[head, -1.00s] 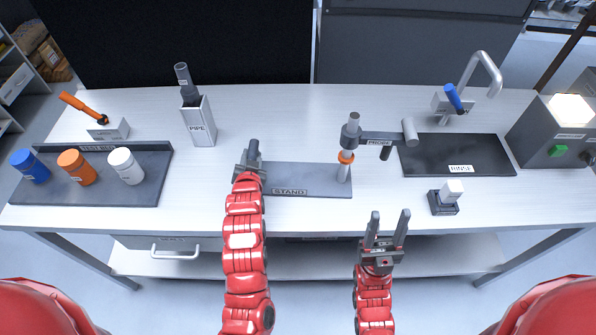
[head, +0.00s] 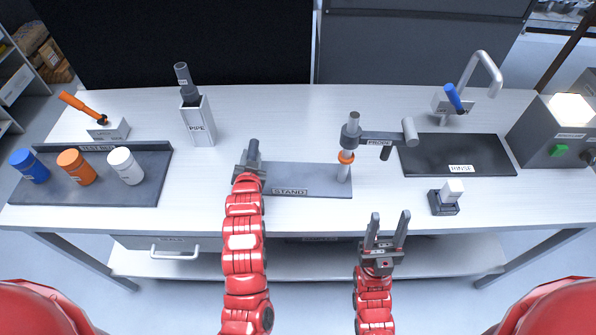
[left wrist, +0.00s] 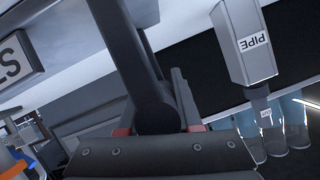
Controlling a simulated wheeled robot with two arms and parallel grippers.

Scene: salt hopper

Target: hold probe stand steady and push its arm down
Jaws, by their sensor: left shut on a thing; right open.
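The probe stand has a flat grey base plate (head: 315,180) labelled STAND and a post (head: 344,170) with an orange collar (head: 346,157). Its arm (head: 378,138), labelled PROBE, reaches right from the post top, with a grey cylindrical end (head: 410,132) near the RINSE tray. My left gripper (head: 250,166) is shut on the dark upright handle (head: 253,150) at the base's left end. In the left wrist view the dark handle (left wrist: 152,95) sits between the fingers. My right gripper (head: 388,225) is open and empty in front of the table edge, apart from the stand.
The black RINSE tray (head: 430,158) lies right of the stand, with a small white-topped block (head: 445,197) in front of it. A PIPE holder (head: 198,125) stands behind left. A rack with blue, orange and white-capped bottles (head: 150,190) is far left. Table between rack and stand is clear.

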